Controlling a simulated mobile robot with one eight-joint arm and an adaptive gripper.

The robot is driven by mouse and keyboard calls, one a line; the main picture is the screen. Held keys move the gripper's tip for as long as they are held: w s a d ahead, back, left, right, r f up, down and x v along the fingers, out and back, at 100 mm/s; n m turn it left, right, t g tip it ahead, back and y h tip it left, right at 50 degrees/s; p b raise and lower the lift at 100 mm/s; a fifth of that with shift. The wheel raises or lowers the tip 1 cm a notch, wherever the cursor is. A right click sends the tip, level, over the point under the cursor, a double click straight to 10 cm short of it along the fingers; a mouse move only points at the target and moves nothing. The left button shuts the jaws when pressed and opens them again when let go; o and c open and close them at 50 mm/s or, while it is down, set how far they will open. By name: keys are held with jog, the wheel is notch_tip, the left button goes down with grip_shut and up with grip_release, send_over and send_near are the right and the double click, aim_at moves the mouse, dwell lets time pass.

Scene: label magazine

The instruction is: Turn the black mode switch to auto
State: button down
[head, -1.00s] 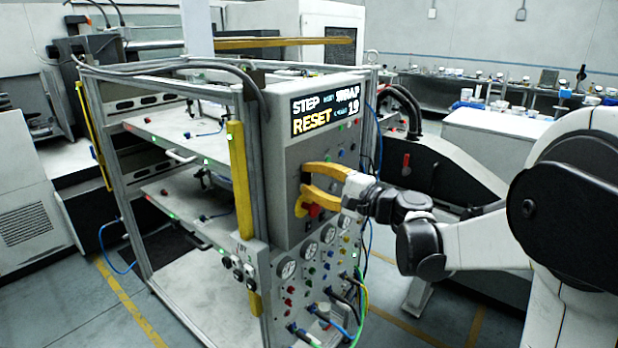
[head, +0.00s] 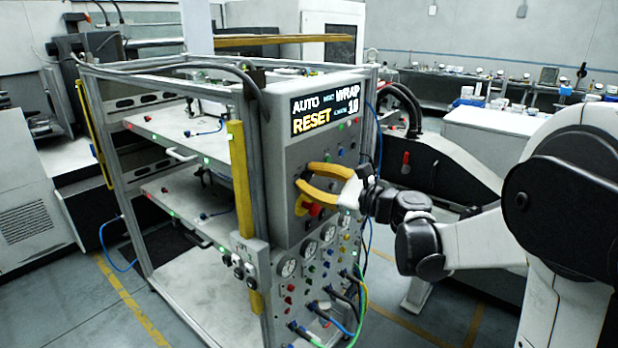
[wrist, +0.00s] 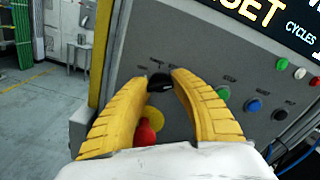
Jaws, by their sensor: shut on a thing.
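The black mode switch (wrist: 160,83) sits on the grey control panel (head: 290,160), between the tips of my gripper (wrist: 161,76) in the wrist view. My gripper's yellow fingers (head: 322,177) reach the panel front and are shut on the switch. In the head view the fingers hide the switch. The display (head: 330,109) at the panel's top reads AUTO in its upper left, with RESET below and WRAP at the right.
A red knob on a yellow base shows just below the fingers (head: 312,209). Coloured buttons (wrist: 255,105) lie to the right of the fingers in the wrist view. Gauges (head: 311,249), hoses and cables are lower on the frame. A yellow post (head: 239,180) stands left of the panel.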

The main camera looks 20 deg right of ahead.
jog(key=shift+m, duration=0.6)
jog(key=c, duration=1)
grip_release()
jog(key=shift+c, duration=0.2)
jog(key=v, duration=1.2)
